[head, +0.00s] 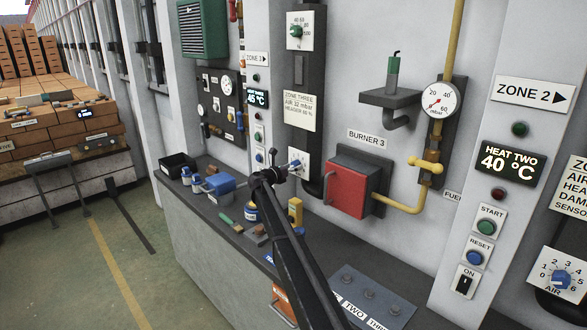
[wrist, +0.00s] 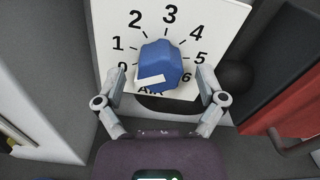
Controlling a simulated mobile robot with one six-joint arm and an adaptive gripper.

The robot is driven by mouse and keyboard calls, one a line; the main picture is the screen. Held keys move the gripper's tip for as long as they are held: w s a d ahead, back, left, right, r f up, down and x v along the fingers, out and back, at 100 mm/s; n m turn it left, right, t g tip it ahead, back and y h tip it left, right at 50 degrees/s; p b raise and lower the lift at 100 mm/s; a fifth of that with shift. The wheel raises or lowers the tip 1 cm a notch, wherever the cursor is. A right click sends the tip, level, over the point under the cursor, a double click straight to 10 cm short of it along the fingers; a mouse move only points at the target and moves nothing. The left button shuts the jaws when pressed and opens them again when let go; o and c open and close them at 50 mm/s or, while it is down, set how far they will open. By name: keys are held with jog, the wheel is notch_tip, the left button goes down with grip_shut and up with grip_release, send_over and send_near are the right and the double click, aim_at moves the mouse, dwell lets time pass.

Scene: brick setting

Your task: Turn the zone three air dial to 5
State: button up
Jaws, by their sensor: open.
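The zone three air dial is a white plate (wrist: 120,18) with black numbers 0 to 6 and a blue knob (wrist: 158,66). The knob's white bar lies across its lower front, its left end towards 0; the exact reading is unclear. My gripper (wrist: 161,76) is open, one finger on each side of the knob, with gaps visible beside it. In the head view the dial plate (head: 303,157) is on the wall left of burner 3, partly hidden behind my gripper (head: 276,172). The knob partly covers the AIR label.
The red burner box (head: 350,185) stands out from the wall right of the dial; its side (wrist: 290,105) also shows in the wrist view. A bench (head: 215,222) below holds a blue box (head: 221,184) and several small items. Another air dial (head: 561,278) is at far right.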

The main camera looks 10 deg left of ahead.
jog(key=c, duration=1.1)
jog(key=shift+c, duration=0.2)
